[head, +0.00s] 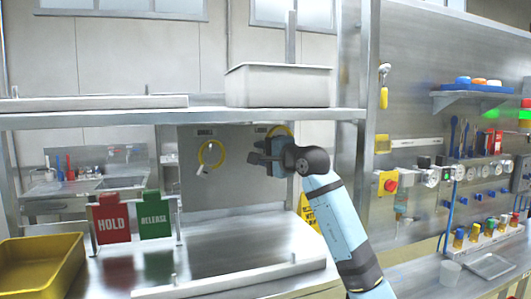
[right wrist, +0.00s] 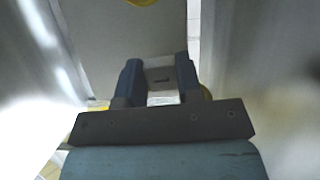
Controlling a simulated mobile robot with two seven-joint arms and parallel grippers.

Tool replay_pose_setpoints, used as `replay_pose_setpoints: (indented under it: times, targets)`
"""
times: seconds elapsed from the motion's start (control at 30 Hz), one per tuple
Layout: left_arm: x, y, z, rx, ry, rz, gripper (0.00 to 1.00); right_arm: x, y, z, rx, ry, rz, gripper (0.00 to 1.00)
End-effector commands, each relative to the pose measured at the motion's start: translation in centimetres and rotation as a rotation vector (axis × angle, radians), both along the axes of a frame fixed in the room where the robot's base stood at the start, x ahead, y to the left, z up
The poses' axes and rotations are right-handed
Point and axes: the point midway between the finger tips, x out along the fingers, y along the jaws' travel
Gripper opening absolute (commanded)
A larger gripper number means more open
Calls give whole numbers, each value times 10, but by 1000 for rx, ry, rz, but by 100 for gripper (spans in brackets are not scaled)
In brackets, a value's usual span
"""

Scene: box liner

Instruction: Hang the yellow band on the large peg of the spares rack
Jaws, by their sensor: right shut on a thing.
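My right gripper is shut on this band, in front of the right part of the grey back panel (head: 232,190). In the right wrist view the two dark fingers (right wrist: 160,82) stand some way apart, with a bit of yellow beside the right finger. Another yellow ring (head: 202,150) hangs on the panel to the left, with a pale peg end at its lower part. Any peg behind the right gripper is hidden. My left gripper is not in view.
A steel shelf (head: 130,116) runs above, carrying a grey bin (head: 278,87). A steel post (head: 366,100) stands right of the panel. Red HOLD (head: 113,221) and green RELEASE (head: 155,215) signs stand on the counter, near a yellow tray (head: 40,262).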

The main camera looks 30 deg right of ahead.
Motion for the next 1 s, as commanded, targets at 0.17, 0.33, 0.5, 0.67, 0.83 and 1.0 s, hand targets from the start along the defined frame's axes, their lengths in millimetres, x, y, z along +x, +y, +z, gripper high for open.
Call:
replay_pose_setpoints:
  times: [0.17,0.33,0.5,0.67,0.83,1.0]
  targets:
    - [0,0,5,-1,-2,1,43,13,-3,2,2,-1,0,10]
    - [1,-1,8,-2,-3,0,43,24,-5,1,2,-1,1,10]
    - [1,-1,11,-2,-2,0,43,36,-8,1,1,-1,1,10]
    - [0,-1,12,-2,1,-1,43,46,-11,1,2,-1,1,10]
    - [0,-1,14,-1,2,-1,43,58,-13,1,2,0,1,10]
    - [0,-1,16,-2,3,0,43,70,-16,1,2,-1,1,10]
